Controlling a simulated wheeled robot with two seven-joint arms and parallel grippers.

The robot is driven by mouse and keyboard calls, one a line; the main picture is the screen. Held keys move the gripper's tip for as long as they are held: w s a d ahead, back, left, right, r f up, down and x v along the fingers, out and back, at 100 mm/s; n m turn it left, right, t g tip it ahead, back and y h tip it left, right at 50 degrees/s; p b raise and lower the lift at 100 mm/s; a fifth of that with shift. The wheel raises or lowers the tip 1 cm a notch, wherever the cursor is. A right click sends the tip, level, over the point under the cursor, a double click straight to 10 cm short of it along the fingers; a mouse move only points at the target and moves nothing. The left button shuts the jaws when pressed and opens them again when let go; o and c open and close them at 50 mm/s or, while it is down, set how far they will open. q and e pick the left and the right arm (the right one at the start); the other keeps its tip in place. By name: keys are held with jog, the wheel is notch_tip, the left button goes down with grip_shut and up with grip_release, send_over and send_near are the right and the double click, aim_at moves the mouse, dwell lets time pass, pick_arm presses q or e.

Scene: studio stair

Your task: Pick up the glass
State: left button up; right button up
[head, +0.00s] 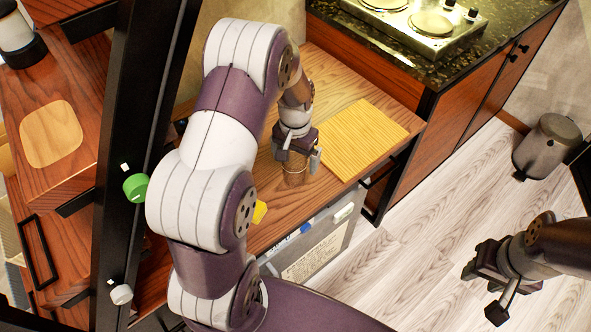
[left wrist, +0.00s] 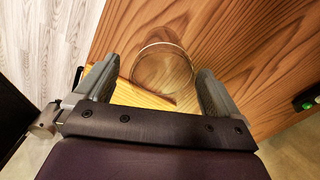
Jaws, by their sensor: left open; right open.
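The glass (head: 295,170) is clear and stands on the wooden table (head: 258,228) below my left gripper. In the left wrist view the glass (left wrist: 163,72) shows as a round rim between the two fingers. My left gripper (head: 297,155) is open and points down over the glass, with a finger on either side. I cannot tell whether the fingers touch it. My right gripper (head: 482,290) is open and empty, out over the floor at the lower right.
A yellow mat (head: 362,138) lies on the table right of the glass. A counter (head: 440,65) with a hob (head: 415,22) stands behind. A metal bin (head: 546,147) is on the floor at the right. A black post (head: 140,130) rises left of my left arm.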

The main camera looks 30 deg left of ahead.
aim_at(295, 164)
pick_arm(q)
jog(key=f, duration=0.3)
jog(key=shift+a+f, duration=0.2)
jog(key=c, duration=1.2)
jog(key=shift+r, duration=0.15)
